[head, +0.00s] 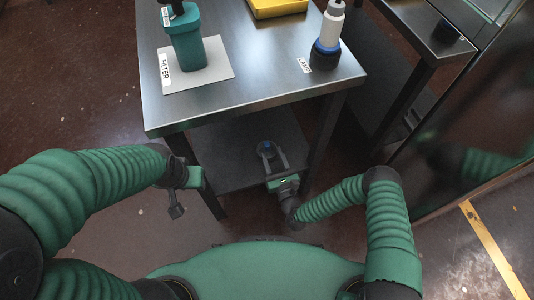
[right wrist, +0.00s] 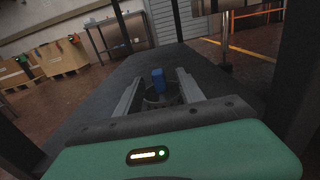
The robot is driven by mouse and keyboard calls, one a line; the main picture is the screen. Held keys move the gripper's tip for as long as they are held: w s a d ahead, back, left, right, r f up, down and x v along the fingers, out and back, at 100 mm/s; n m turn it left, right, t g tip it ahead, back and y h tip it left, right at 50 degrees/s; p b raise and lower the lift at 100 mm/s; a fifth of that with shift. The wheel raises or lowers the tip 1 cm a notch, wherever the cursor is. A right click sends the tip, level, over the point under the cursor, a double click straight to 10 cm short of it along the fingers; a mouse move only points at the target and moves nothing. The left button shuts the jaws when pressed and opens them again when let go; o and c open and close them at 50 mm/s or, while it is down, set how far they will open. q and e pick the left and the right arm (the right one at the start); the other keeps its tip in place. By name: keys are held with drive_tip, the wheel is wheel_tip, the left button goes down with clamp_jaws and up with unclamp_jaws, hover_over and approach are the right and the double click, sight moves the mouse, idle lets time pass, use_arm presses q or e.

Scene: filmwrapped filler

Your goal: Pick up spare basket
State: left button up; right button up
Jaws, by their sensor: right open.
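The spare basket, a small dark round piece with a blue upright part (head: 267,148), stands on the lower shelf (head: 225,160) of the steel table. In the right wrist view the basket (right wrist: 158,93) shows between the two fingers, its blue part upward. My right gripper (head: 272,160) is open and reaches in over the lower shelf, with a finger on either side of the basket; I cannot tell whether they touch it. The basket's lower part is partly hidden. My left gripper (head: 176,208) hangs empty left of the table; its jaw opening is unclear.
On the tabletop (head: 270,65) are a teal filter housing (head: 187,42) on a grey labelled mat (head: 215,75), a yellow tray (head: 277,7) and a white bottle in a dark blue-ringed base (head: 325,50). Table legs flank the lower shelf. A second table (head: 425,35) stands at the right.

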sight(268, 148)
drive_tip(key=b+x, duration=0.1)
drive_tip(key=x, duration=0.2)
drive_tip(key=b+x, duration=0.1)
drive_tip(key=x, duration=0.1)
drive_tip(key=shift+a+f+b, duration=0.25)
drive_tip(key=shift+b, duration=0.05)
drive_tip(key=shift+w, duration=0.15)
drive_tip(key=shift+r, duration=0.15)
drive_tip(key=shift+c, duration=0.2)
clamp_jaws()
idle(0.5)
